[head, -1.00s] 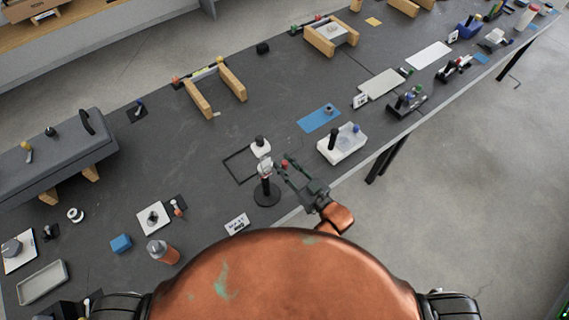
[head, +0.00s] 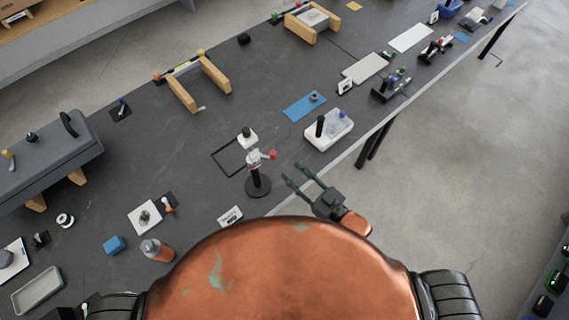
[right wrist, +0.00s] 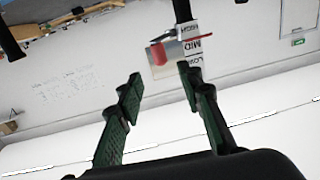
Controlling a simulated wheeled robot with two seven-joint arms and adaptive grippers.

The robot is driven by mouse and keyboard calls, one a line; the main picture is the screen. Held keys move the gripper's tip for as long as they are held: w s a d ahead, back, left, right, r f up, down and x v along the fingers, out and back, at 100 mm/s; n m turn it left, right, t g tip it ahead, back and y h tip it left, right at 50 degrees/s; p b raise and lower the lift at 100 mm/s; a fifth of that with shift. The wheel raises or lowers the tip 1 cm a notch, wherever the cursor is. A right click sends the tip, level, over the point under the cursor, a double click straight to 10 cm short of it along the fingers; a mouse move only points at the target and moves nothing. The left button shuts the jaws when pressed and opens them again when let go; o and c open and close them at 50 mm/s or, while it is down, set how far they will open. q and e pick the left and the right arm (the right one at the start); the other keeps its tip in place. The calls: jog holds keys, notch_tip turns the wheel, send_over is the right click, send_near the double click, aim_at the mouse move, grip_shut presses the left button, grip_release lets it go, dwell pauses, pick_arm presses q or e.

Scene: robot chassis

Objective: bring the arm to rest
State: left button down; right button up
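My right gripper (head: 296,175) is open and empty, just off the front edge of the dark workbench (head: 205,125) in the head view. Its two dark green fingers are spread apart in the right wrist view (right wrist: 157,88). To its left on the bench stands a black post on a round base (head: 257,185), with a white head and a red knob (head: 272,155). The red knob also shows in the right wrist view (right wrist: 158,53), beside a label reading HIGH, MID, LOW. The fingers do not touch it. My left gripper is not in view.
A white tray with a black peg (head: 330,130) and a blue mat (head: 304,106) lie beyond the gripper. A small white card (head: 230,216) lies near the post.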

jog(key=shift+s+d, duration=0.5)
jog(key=shift+s, duration=0.05)
